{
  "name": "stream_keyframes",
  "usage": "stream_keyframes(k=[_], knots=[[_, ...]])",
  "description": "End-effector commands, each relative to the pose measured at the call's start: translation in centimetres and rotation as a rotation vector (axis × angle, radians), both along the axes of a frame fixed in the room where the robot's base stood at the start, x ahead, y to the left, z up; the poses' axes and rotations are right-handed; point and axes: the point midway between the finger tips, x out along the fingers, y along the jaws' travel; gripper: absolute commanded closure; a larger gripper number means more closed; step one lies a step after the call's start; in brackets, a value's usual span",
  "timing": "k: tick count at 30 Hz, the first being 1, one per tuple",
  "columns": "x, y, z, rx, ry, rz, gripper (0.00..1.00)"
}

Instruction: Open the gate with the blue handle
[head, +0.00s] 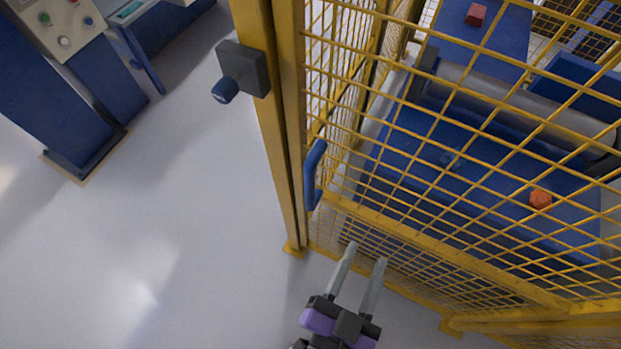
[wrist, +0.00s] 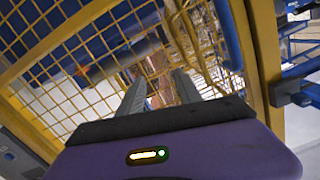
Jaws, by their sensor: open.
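The yellow mesh gate (head: 440,255) fills the right side of the head view and stands close beside a yellow post (head: 262,120); it looks shut. Its blue handle (head: 313,176) is an upright bar on the gate's left edge. In the wrist view the blue handle (wrist: 229,36) shows large at upper right, to the right of my fingers. My gripper (head: 366,253) is open and empty, below and to the right of the handle in the head view, and apart from it. In the wrist view my gripper (wrist: 160,84) points toward the mesh.
A dark box with a blue knob (head: 240,70) sits on the post. Behind the mesh lie a grey roller (head: 520,100), a blue surface (head: 400,150), an orange piece (head: 540,199) and a red block (head: 475,14). A blue control console (head: 60,90) stands at left. The floor between is clear.

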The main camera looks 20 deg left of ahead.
Motion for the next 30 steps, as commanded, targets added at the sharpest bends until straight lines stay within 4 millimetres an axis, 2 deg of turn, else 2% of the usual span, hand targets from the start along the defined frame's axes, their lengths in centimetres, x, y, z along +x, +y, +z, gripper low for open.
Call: stream_keyframes(k=[1,3,6,8,14,24,30], knots=[[1.7,2.9,0.2,-0.014,-0.029,0.028,0.59],[3.0,6.7,0.5,-0.049,-0.059,0.074,0.59],[3.4,11.4,0.6,-0.115,-0.091,0.142,0.59],[2.7,13.4,0.3,-0.159,-0.095,0.174,0.59],[2.9,13.3,0.2,-0.239,-0.102,0.170,0.59],[7.7,13.8,0.4,-0.240,-0.103,0.167,0.59],[9.7,14.2,0.2,-0.239,-0.100,0.169,0.59]])
